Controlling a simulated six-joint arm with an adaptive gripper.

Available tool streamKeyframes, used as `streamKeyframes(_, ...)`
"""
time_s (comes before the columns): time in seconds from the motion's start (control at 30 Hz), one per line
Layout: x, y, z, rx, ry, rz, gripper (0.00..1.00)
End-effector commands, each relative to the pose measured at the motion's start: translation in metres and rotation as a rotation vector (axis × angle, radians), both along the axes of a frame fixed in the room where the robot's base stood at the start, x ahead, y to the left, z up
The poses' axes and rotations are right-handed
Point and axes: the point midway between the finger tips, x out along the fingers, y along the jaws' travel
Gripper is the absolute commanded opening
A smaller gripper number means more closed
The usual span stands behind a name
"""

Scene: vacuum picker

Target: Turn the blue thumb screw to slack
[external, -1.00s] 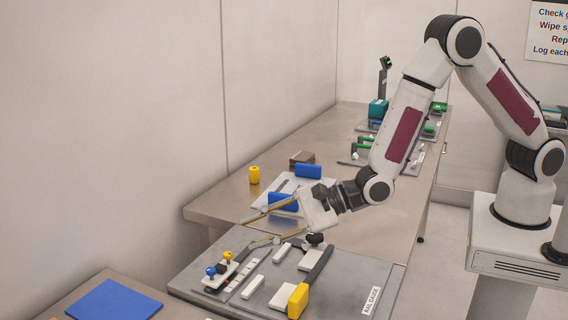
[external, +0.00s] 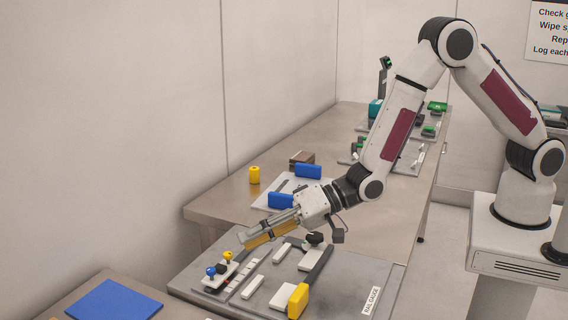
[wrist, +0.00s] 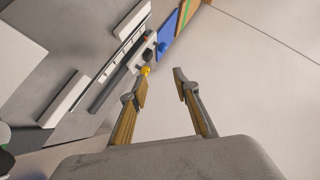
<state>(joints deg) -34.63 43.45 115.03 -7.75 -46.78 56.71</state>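In the wrist view, the yellow screw (wrist: 145,71) shows just beyond my left fingertip, and the blue screw (wrist: 162,47) is small and farther off. My gripper (external: 243,241) is above and to the right of both screws, apart from the blue one. Its fingers (wrist: 160,84) are spread with nothing between them.
The gauge plate (external: 345,273) carries white bars, a graduated strip (external: 243,274) and a yellow block (external: 298,301). A black knob (external: 315,239) is close below my wrist. A blue mat (external: 115,300) lies on the front table. Blue blocks (external: 281,201) stand behind my gripper.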

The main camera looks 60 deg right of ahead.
Motion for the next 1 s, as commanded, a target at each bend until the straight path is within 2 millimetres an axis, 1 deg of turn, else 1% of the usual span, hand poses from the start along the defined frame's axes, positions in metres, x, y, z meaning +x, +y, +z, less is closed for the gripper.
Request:
streamKeyframes(0.3,-0.008,0.011,-0.001,-0.273,-0.242,0.202,0.3)
streamKeyframes(0.6,-0.014,0.017,-0.002,-0.512,-0.47,0.37,0.3)
streamKeyframes(0.8,-0.014,0.017,-0.002,-0.611,-0.563,0.427,0.3)
streamKeyframes(1.0,-0.014,0.017,-0.002,-0.641,-0.591,0.442,0.3)
